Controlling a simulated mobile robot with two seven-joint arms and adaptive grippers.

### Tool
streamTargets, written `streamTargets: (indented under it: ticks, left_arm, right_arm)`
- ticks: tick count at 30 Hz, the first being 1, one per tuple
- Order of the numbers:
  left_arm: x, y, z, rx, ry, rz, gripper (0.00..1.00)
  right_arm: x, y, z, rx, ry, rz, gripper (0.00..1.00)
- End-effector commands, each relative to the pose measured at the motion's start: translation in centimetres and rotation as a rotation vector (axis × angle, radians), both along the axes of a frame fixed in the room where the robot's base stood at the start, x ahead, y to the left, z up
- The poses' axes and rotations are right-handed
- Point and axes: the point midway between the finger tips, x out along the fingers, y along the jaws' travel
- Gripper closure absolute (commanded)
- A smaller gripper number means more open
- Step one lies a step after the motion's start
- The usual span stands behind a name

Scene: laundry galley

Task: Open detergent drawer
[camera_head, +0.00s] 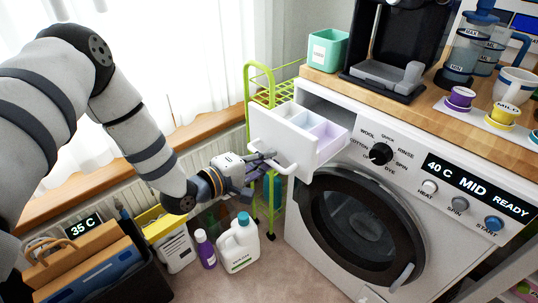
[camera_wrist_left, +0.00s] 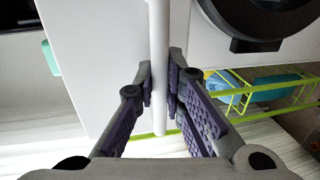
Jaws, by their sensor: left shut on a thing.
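The white detergent drawer (camera_head: 281,136) stands pulled out from the top left of the washing machine (camera_head: 322,196), and its pale mint and lilac compartments show from above. Its white bar handle (camera_head: 287,169) is on the drawer's front. My left gripper (camera_head: 268,160) is at the front of the drawer, shut on the handle. In the left wrist view the white handle bar (camera_wrist_left: 159,50) runs between the two purple-padded fingers of my left gripper (camera_wrist_left: 161,88). My right gripper is in neither view.
A green wire rack (camera_head: 262,84) stands close behind the drawer. A white jug (camera_head: 239,246), a purple bottle (camera_head: 205,248) and a yellow-topped box (camera_head: 171,240) stand on the floor below. A coffee machine (camera_head: 385,75) and cups are on the wooden counter.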

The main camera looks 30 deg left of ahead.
Motion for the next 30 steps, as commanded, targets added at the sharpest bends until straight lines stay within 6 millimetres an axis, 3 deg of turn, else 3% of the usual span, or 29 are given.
streamTargets:
  ticks: [4, 6, 8, 17, 20, 30]
  left_arm:
    - [0.1, 0.0, 0.1, 0.0, -0.002, 0.0, 1.0]
    - [0.1, 0.0, 0.1, 0.0, -0.002, 0.0, 0.78]
    - [0.1, 0.0, 0.1, 0.0, -0.002, 0.0, 0.69]
    - [-0.1, 0.1, 0.0, 0.0, 0.0, 0.001, 0.69]
    - [-1.3, 0.7, 0.3, 0.0, 0.0, 0.004, 0.69]
    - [-9.2, 3.4, 2.0, -0.003, 0.0, 0.004, 0.69]
  right_arm:
    - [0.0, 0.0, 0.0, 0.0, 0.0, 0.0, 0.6]
    - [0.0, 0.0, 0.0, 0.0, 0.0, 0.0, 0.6]
    - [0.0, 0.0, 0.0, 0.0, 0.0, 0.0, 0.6]
    - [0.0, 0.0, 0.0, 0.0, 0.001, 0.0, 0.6]
    - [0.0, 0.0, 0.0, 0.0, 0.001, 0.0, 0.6]
    - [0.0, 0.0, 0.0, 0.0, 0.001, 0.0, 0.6]
